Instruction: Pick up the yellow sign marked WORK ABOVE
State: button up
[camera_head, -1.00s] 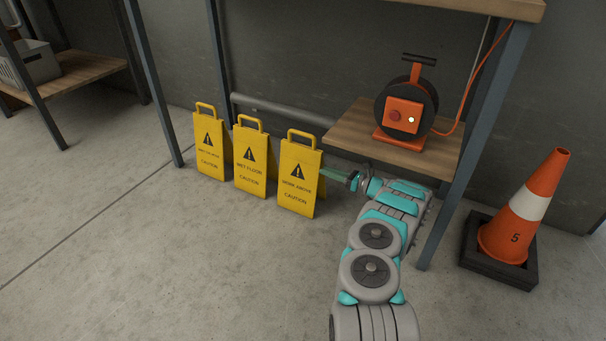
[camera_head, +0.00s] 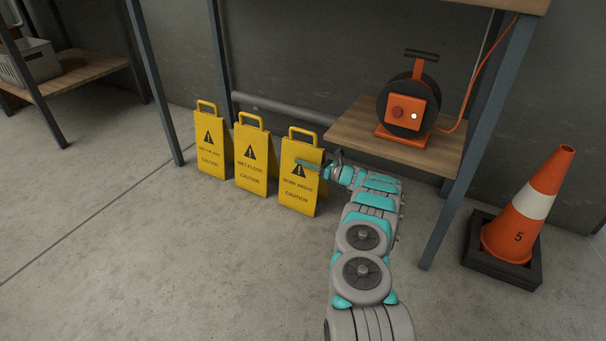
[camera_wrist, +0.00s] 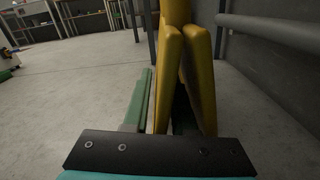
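The yellow WORK ABOVE sign (camera_head: 298,187) stands upright on the floor, rightmost of three folding caution signs. My gripper (camera_head: 311,168) is at its upper right side, with one finger across the front face. In the wrist view the sign (camera_wrist: 200,75) is seen edge-on, its two panels spread like an A. My gripper (camera_wrist: 162,112) has one green finger outside the front panel and the other between the panels. The fingers are apart around the front panel; firm contact does not show. The lower part of the sign is hidden by the gripper in the wrist view.
The WET FLOOR sign (camera_head: 251,160) stands just left, with another yellow sign (camera_head: 211,146) beyond it. A traffic cone (camera_head: 524,207) stands at right. The front floor is clear.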

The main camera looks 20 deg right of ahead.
jog(key=shift+c, duration=0.2)
grip_shut()
dwell(1.1)
